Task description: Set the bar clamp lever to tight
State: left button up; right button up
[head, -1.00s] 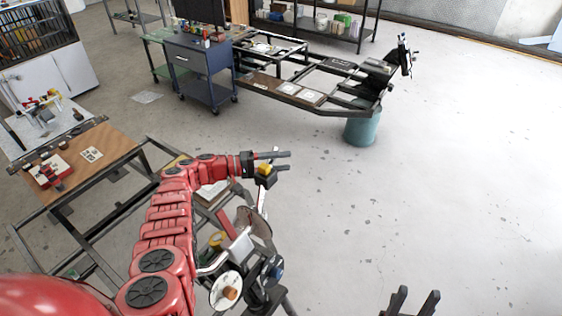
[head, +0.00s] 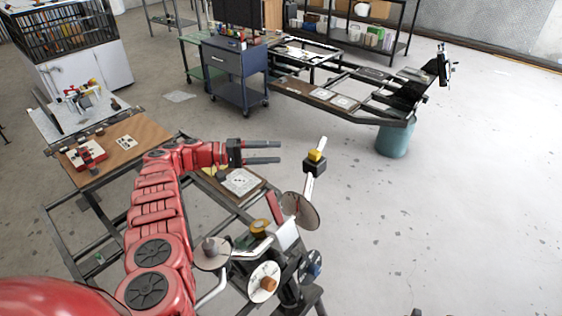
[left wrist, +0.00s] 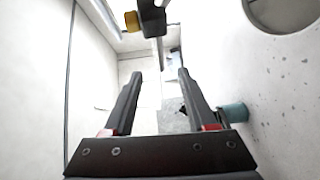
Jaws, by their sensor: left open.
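The lever is a thin silver bar with a black block (head: 315,167) and a yellow piece (head: 315,155), standing tilted above the clamp assembly in the head view. I take this to be the bar clamp lever. In the left wrist view the black block (left wrist: 153,18) and yellow piece (left wrist: 131,21) show at the top, beyond the fingertips. My left gripper (head: 279,152) is open, empty and left of the block, with a gap between. Its two fingers also show apart in the left wrist view (left wrist: 160,74). Only dark tips of my right gripper (head: 430,313) show at the bottom edge.
Round discs (head: 301,210) and knobs (head: 264,283) crowd the stand below the lever. A brown-topped bench (head: 125,160) is on the left. A blue cart (head: 238,80) and a frame on a teal drum (head: 393,140) stand behind. The floor on the right is clear.

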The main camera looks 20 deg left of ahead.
aim_at(269, 197)
jog(key=k+j, duration=0.1)
jog(key=j, duration=0.25)
jog(key=k+j, duration=0.1)
jog(key=j, duration=0.25)
jog(key=k+j, duration=0.1)
jog(key=j, duration=0.25)
jog(key=k+j, duration=0.1)
jog(key=j, duration=0.25)
